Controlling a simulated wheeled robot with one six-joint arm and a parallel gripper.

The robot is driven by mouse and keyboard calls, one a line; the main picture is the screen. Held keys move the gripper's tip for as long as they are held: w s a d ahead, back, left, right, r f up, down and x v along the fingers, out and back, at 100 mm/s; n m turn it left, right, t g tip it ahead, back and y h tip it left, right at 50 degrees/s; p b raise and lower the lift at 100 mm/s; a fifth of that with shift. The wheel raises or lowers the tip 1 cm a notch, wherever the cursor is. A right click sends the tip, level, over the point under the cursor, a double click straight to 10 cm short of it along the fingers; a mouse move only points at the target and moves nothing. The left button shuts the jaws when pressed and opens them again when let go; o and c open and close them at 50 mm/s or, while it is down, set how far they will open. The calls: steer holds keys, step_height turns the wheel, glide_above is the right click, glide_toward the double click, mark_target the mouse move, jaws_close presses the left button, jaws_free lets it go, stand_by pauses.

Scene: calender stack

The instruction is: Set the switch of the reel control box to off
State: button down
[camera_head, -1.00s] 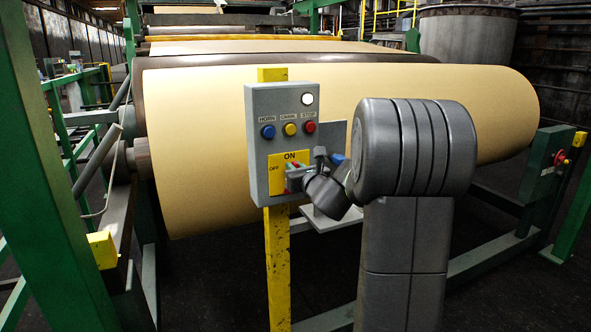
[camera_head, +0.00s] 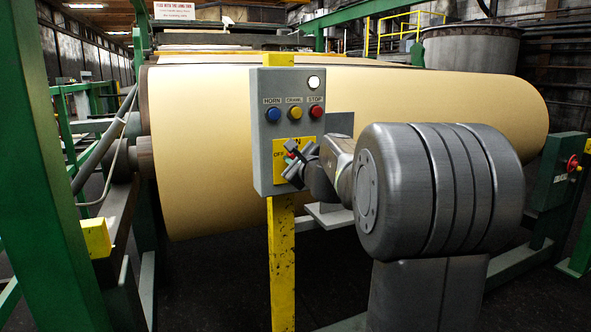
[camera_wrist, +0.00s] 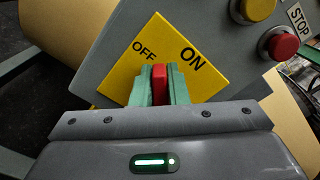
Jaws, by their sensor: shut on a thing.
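The reel control box (camera_head: 262,150) is a grey panel on a yellow post. Its yellow plate (camera_head: 280,165) carries the OFF and ON labels, both also readable on the plate in the wrist view (camera_wrist: 205,75). My gripper (camera_head: 293,158) is at this plate and partly covers the ON label in the head view. In the wrist view, its green fingers (camera_wrist: 159,86) are shut on the red switch handle (camera_wrist: 159,80), one on each side. The handle's tip lies between the two labels, just beside the end of OFF. The switch's pivot is hidden by the gripper.
Above the plate are a blue HORN button (camera_head: 273,114), a yellow CRAWL button (camera_head: 295,114), a red STOP button (camera_head: 316,112) and a white lamp (camera_head: 314,82). A large tan paper roll (camera_head: 420,95) lies close behind the box. A green frame (camera_head: 45,190) stands at left.

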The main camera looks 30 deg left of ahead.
steer(key=shift+s+a+f+n+b, duration=0.15)
steer(key=shift+f+n+b, duration=0.3)
steer(key=shift+n+b, duration=0.95)
steer(key=shift+s+a+f+n+b, duration=0.1)
steer(key=shift+f+n+b, duration=0.3)
steer(key=shift+n+b, duration=0.9)
steer(key=shift+s+a+f+n+b, duration=0.15)
steer(key=shift+f+n+b, duration=0.3)
steer(key=shift+n+b, duration=0.95)
steer(key=shift+n, duration=0.4)
steer(key=c, duration=1.4)
jaws_free()
steer(key=shift+c, duration=0.2)
steer(key=shift+d, duration=0.1)
steer(key=b+v, duration=0.1)
steer(key=v, duration=1.2)
steer(key=shift+s+d, duration=0.25)
steer(key=shift+d, duration=0.1)
